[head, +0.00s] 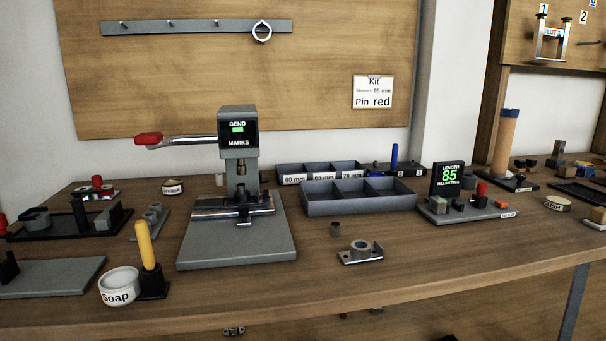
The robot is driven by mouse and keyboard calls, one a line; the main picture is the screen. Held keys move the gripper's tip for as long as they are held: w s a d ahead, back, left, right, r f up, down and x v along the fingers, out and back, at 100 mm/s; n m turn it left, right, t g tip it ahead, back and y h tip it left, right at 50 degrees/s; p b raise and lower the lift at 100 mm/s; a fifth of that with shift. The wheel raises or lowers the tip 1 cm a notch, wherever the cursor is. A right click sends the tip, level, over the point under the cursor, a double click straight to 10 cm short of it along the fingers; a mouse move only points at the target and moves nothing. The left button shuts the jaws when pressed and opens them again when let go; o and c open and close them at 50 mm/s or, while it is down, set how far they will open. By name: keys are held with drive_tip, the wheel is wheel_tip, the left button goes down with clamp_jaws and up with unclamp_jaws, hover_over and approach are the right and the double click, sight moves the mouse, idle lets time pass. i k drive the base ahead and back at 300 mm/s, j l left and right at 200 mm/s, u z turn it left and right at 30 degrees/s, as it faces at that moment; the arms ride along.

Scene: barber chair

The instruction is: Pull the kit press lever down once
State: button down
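The kit press (240,175) stands on the bench left of centre, on a grey base plate (240,246). Its dark head carries a panel reading "BEND" and "MARKS" with a green lit patch between the words. The press lever (185,141) is a metal bar that sticks out to the left of the head, roughly level, and ends in a red grip (148,138). A metal cylinder lies across the press under the head. My gripper is not in the head view.
A soap dish (119,286) and a yellow-handled tool (148,246) stand front left of the press. Divided trays (358,208), a flanged part (360,253) and a gauge reading 85 (447,180) are to the right. The bench's front right is clear.

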sight(153, 141)
drive_tip(key=u, duration=1.35)
